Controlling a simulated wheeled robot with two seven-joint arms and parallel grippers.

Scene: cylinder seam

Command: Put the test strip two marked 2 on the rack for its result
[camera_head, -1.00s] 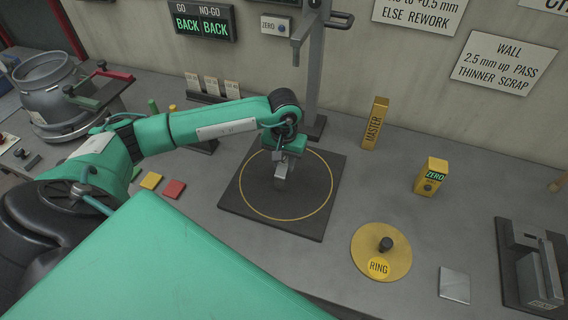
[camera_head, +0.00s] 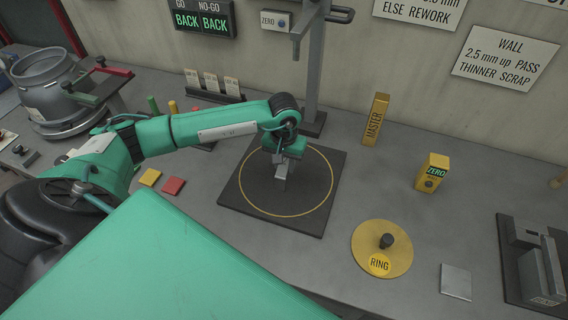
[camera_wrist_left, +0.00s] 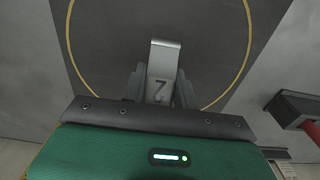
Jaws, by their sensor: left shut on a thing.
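Test strip two (camera_wrist_left: 162,70), a grey metal strip with a black 2, is between the fingers of my left gripper (camera_wrist_left: 161,84) in the left wrist view. The gripper is shut on it. In the head view my left gripper (camera_head: 283,168) points down over the dark square mat with a yellow circle (camera_head: 306,219), and the strip (camera_head: 281,184) shows below the fingers. Whether the strip touches the mat is unclear. A dark rack (camera_head: 228,98) with several small white cards stands at the back; their writing is too small to read. My right gripper is out of view.
A grey stand (camera_head: 313,70) rises behind the mat. A yellow MASTER block (camera_head: 376,120), ZERO block (camera_head: 432,172) and RING disc (camera_head: 382,249) stand to the right. Red (camera_head: 173,186) and yellow (camera_head: 150,177) squares lie left of the mat. A metal pot (camera_head: 50,90) is far left.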

